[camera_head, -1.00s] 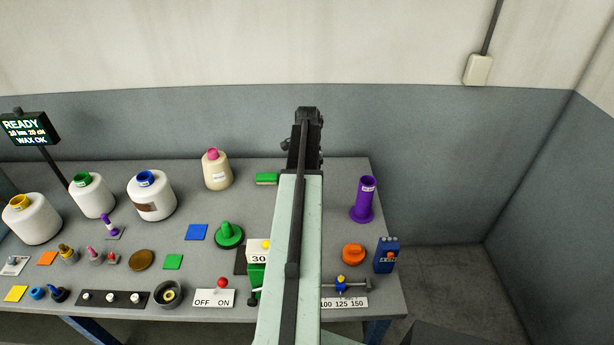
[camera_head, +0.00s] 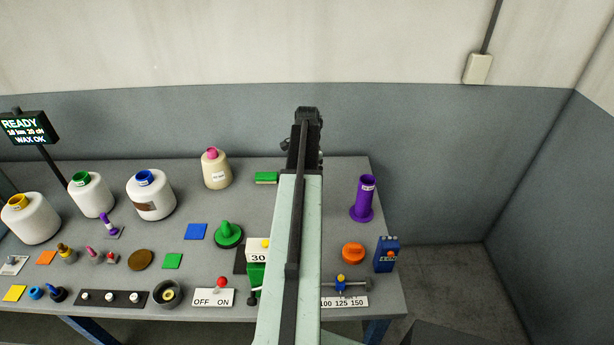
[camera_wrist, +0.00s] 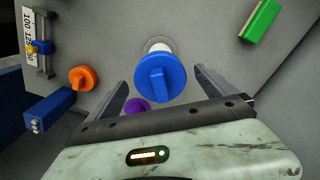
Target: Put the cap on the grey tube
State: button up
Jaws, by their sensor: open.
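A blue cap (camera_wrist: 160,80) with a raised grip bar is in the middle of the wrist view. A pale tube top (camera_wrist: 158,46) shows just behind it, with a grey round base around it on the grey surface; I take this for the grey tube. The cap appears to sit on the tube, but its seating underneath is hidden. My gripper (camera_wrist: 160,75) is open, with one finger on each side of the cap and gaps showing between them. In the head view my arm hides both cap and tube.
A purple tube (camera_head: 365,196) stands at the table's right, with an orange knob (camera_head: 353,253) and a blue box (camera_head: 386,255) in front. A green block (camera_head: 266,178) lies left of my arm. White bobbins (camera_head: 151,196) and several small parts fill the left side.

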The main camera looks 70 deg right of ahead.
jog(key=shift+r, duration=0.15)
notch_tip(320, 180, up, 8)
jog(key=p, duration=0.8)
jog(key=shift+f, duration=0.25)
